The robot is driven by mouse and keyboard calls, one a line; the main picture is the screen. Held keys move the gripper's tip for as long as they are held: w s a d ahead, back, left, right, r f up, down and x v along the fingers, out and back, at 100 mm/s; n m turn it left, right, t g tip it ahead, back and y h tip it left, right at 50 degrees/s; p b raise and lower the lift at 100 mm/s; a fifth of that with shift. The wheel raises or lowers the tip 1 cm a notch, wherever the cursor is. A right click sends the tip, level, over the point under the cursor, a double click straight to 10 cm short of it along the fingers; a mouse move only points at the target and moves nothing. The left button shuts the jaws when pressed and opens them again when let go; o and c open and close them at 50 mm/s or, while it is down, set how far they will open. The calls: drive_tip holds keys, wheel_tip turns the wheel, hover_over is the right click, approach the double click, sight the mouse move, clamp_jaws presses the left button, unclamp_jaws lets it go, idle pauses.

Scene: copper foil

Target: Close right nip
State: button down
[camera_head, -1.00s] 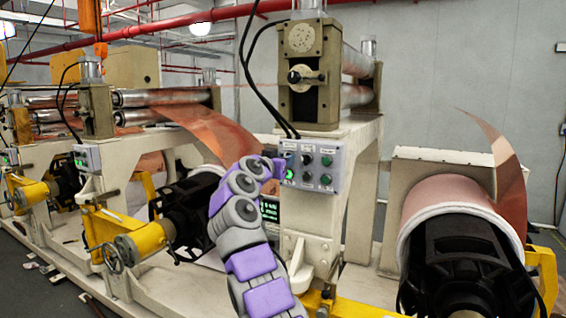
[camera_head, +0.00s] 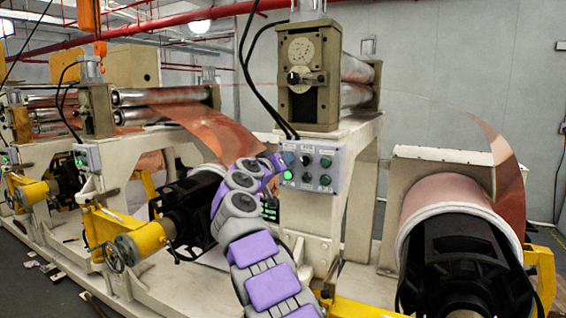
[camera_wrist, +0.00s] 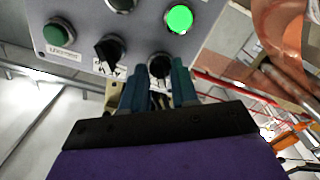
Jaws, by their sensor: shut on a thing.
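The right nip (camera_head: 356,82) is a pair of metal rollers behind a tan end block (camera_head: 309,102). A grey control box (camera_head: 332,178) hangs below it, with black knobs and green buttons. In the wrist view, the teal fingertips of my gripper (camera_wrist: 159,76) are shut on a black knob (camera_wrist: 159,64) on the box face. A lit green button (camera_wrist: 179,19) is just above it. Another black selector knob (camera_wrist: 110,47) and an unlit green button (camera_wrist: 57,34) are to the left. In the head view my gripper is at the box's left edge, and its grip is unclear there.
A large copper roll (camera_head: 452,196) on a black core stands at the right. Copper foil (camera_head: 205,128) slopes down from the left roller station. Black cables (camera_head: 258,88) hang beside the tan block. A yellow bracket (camera_head: 118,228) juts out at the left.

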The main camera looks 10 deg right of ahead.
drive_tip(key=shift+a+f, duration=0.1)
drive_tip(key=c, duration=1.3)
unclamp_jaws()
drive_tip(key=shift+o, duration=0.4)
drive_tip(key=shift+a, duration=0.15)
drive_tip(key=shift+s+a, duration=0.1)
drive_tip(key=shift+a, duration=0.05)
drive_tip(key=b+v, duration=0.2)
drive_tip(key=v, duration=1.5)
drive_tip(key=shift+b, duration=0.3)
drive_tip(key=shift+a, duration=0.1)
